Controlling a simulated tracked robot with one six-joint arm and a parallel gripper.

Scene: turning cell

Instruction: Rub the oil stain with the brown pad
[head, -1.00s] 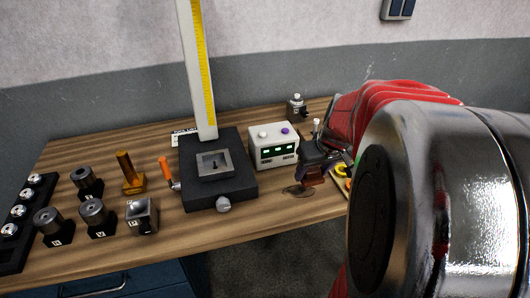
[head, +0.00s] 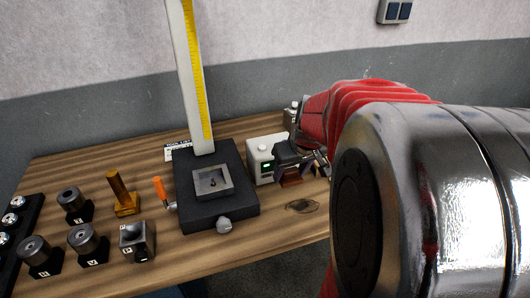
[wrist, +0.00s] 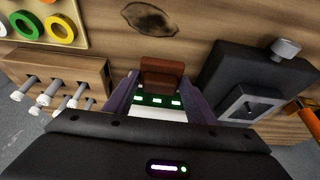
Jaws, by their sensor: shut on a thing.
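The oil stain (head: 302,206) is a dark, roughly oval patch on the wooden bench, right of the black gauge base. It also shows at the top of the wrist view (wrist: 150,18). My gripper (head: 292,176) is shut on the brown pad (head: 291,182), a reddish-brown block. In the wrist view the pad (wrist: 162,73) sits between the fingertips of my gripper (wrist: 160,92). The pad is held apart from the stain, on the wall side of it and near the white box. The stain is uncovered.
A white box with green displays (head: 260,160) stands behind the pad. The black gauge base (head: 240,203) with its tall scale is left. A wooden rack with pegs (wrist: 60,75) and a tray of coloured rings (wrist: 40,28) lie on the other side. Bare bench surrounds the stain.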

